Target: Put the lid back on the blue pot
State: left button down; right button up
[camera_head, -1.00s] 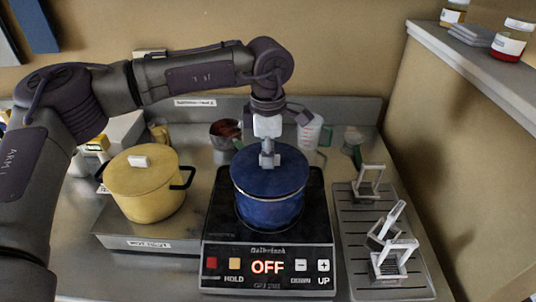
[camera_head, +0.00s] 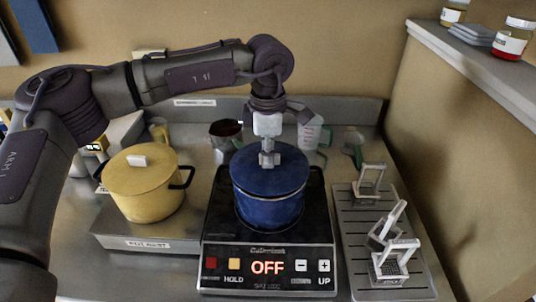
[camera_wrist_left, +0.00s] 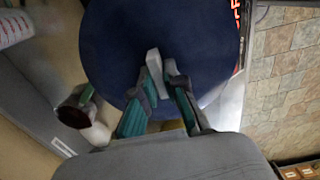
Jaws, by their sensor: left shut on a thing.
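My left gripper (camera_head: 268,160) points down from above and is shut on the lid's handle. In the left wrist view the fingers (camera_wrist_left: 162,88) close on the light grey handle (camera_wrist_left: 153,64) over the dark blue lid (camera_wrist_left: 205,35). My right gripper is not in view.
A yellow lidded pot (camera_head: 143,185) stands on a grey block at the left. A drip tray (camera_head: 362,292) with several white-framed holders is at the right. A dark red cup (camera_head: 225,134) and a clear measuring jug (camera_head: 310,133) stand behind. A shelf (camera_head: 470,66) is at the upper right.

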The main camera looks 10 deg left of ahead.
pick_arm(q)
jog(key=shift+f+b, duration=0.2)
jog(key=shift+b, duration=0.2)
dwell(1.2)
dwell(0.3)
jog(key=c, duration=1.2)
grip_release()
jog(key=shift+o, duration=0.5)
jog(key=o, duration=0.4)
jog(key=shift+r, duration=0.1)
jog(key=shift+r+p, duration=1.95)
jog(key=shift+r, duration=1.5)
